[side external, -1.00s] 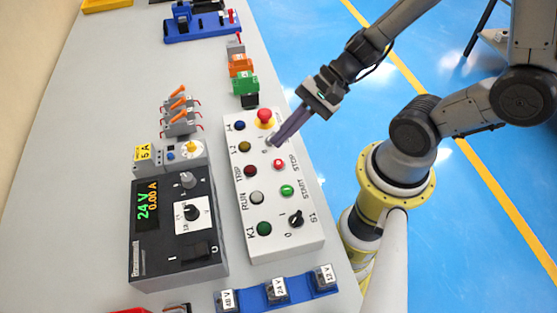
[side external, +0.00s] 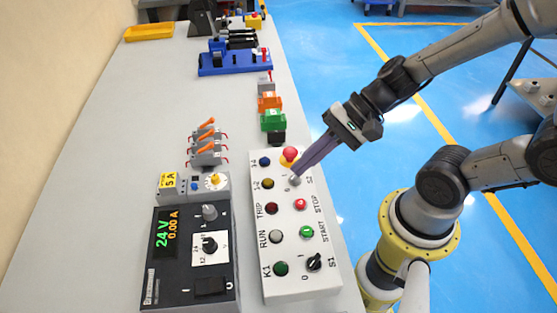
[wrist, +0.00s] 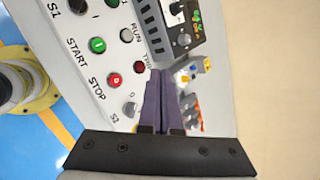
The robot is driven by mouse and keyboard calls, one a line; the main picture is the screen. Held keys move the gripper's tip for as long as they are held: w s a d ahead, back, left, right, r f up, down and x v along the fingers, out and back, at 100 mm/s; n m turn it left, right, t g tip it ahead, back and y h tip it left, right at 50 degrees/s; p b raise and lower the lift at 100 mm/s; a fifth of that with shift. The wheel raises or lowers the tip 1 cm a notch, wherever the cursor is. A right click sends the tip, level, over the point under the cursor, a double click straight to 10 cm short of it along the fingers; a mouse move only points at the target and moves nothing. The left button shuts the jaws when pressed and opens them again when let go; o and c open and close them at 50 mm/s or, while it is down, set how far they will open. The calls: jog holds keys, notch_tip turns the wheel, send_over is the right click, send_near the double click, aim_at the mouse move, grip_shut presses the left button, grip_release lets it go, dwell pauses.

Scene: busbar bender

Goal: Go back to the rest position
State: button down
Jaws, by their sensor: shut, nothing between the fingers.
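My gripper (side external: 301,172) is shut and empty. Its purple-grey fingers point down at the white control panel (side external: 288,222), with the tips close to the grey S2 knob (side external: 295,181). I cannot tell whether the tips touch the knob. In the wrist view the shut fingers (wrist: 160,77) reach over the panel's edge, and the S2 knob (wrist: 130,109) shows clear to the left of them.
The red mushroom button (side external: 289,154) stands just behind the fingers. A power supply (side external: 192,255) reading 24 V and orange-levered breakers (side external: 206,145) stand left of the panel. Green and orange terminal blocks (side external: 271,110) and a blue fixture (side external: 233,62) lie farther back.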

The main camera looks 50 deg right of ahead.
jog(key=s+d+r+n+h, duration=0.1)
jog(key=s+r+n+h, duration=0.1)
jog(key=s+r+n, duration=0.35)
jog(key=s+d+r+n+h, duration=0.1)
jog(key=d+r+n+h, duration=0.2)
jog(key=d+n+h, duration=0.2)
jog(key=shift+s+d+r+n+h, duration=0.15)
jog(key=shift+d+r+n+h, duration=0.25)
jog(key=shift+d+n, duration=1.45)
jog(key=shift+d+m, duration=0.45)
jog(key=shift+m, duration=0.05)
